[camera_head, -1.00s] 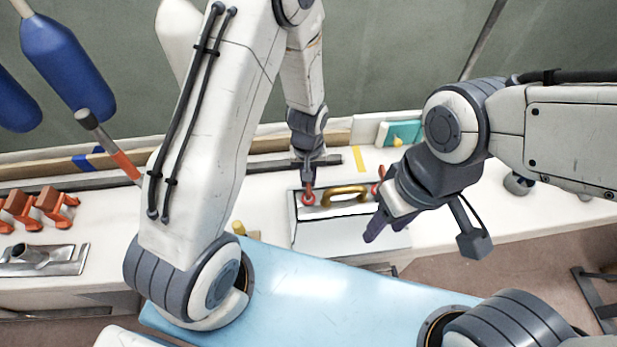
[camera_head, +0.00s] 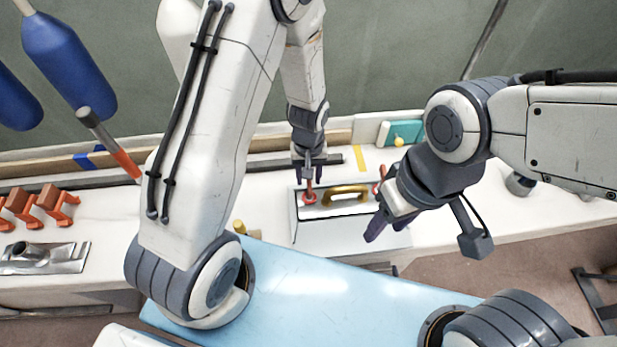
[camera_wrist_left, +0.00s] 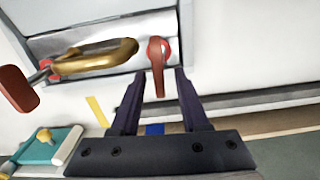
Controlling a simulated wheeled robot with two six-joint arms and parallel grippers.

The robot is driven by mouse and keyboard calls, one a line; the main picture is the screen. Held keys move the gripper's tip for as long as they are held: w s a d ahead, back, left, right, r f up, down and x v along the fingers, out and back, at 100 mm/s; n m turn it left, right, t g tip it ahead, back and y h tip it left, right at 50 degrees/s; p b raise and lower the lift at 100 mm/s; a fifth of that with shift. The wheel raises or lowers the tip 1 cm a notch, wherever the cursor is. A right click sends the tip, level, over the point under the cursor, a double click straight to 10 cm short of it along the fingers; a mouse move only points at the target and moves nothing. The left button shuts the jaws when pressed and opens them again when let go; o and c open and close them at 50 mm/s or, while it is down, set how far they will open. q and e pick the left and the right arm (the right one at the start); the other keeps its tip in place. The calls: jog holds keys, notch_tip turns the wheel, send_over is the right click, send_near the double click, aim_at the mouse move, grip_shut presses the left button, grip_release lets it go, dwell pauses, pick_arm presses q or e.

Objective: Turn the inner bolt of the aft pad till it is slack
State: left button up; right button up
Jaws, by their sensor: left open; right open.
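A brass handle-shaped fitting (camera_head: 346,192) sits on a pale pad (camera_head: 330,208) on the white bench, with a red bolt at each end. The left red bolt (camera_head: 309,198) has an upright red lever; in the left wrist view this bolt (camera_wrist_left: 158,62) stands just ahead of my jaws. My left gripper (camera_head: 312,174) is open just above it, and its fingertips (camera_wrist_left: 157,78) lie either side of the lever's end without visible contact. The other red bolt (camera_head: 377,189) is partly hidden by my right gripper (camera_head: 376,222), open and empty over the pad's right side.
A teal box (camera_head: 403,132) with a yellow knob stands behind to the right. Several orange clamps (camera_head: 38,207) and a metal plate (camera_head: 42,257) lie at the left. Blue fenders (camera_head: 68,62) hang at the upper left. A light-blue panel (camera_head: 300,295) lies in front.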

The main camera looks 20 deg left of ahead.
pick_arm(q)
notch_tip(320, 180, up, 10)
jog(key=shift+f, duration=0.15)
dwell(0.7)
